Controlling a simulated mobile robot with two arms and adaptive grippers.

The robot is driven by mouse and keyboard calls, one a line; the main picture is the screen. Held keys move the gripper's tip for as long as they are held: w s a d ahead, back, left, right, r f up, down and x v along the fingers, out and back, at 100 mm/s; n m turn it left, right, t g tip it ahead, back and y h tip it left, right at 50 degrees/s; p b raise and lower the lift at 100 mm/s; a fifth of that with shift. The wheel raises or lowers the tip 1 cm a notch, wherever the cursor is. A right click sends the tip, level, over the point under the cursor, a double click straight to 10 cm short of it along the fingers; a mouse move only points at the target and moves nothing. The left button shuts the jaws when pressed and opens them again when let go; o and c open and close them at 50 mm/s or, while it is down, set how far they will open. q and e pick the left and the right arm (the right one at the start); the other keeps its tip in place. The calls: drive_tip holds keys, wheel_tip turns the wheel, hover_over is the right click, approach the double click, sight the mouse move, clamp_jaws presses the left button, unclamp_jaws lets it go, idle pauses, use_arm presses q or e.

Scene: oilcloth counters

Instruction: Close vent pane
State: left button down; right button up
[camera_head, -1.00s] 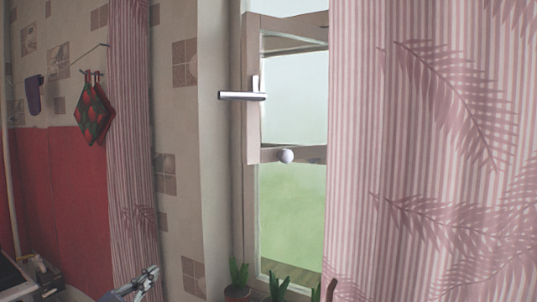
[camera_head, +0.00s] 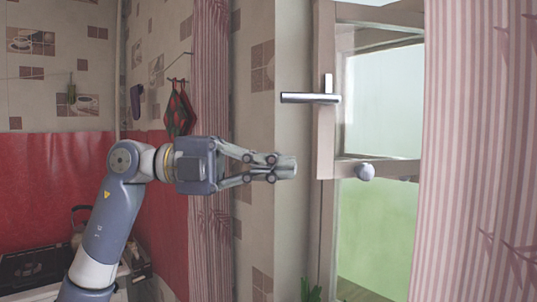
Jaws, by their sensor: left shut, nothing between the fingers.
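The vent pane (camera_head: 385,95) is the upper glazed part of the window, in a pale frame. Its frame looks set at an angle to the window frame, so it seems to stand ajar; how far is hard to tell. A round white knob (camera_head: 365,172) sits on its lower rail. My left gripper (camera_head: 287,167) is shut and empty, pointing right. In the picture it is left of the knob, at about the same height, and apart from it. My right gripper is not in view.
A metal window handle (camera_head: 311,97) juts out left of the pane, above my gripper. A pink striped curtain (camera_head: 470,170) hangs at the right and covers the window's right side. Plant leaves (camera_head: 311,290) show below. A stove (camera_head: 35,268) stands at the lower left.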

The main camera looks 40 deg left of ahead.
sight(320, 164)
use_arm(q)
drive_tip(key=w+d+p, duration=0.1)
drive_tip(key=w+p, duration=0.3)
drive_tip(key=w, duration=0.2)
drive_tip(key=shift+d, duration=0.25)
drive_tip(key=shift+s, duration=0.1)
drive_tip(key=shift+p, duration=0.3)
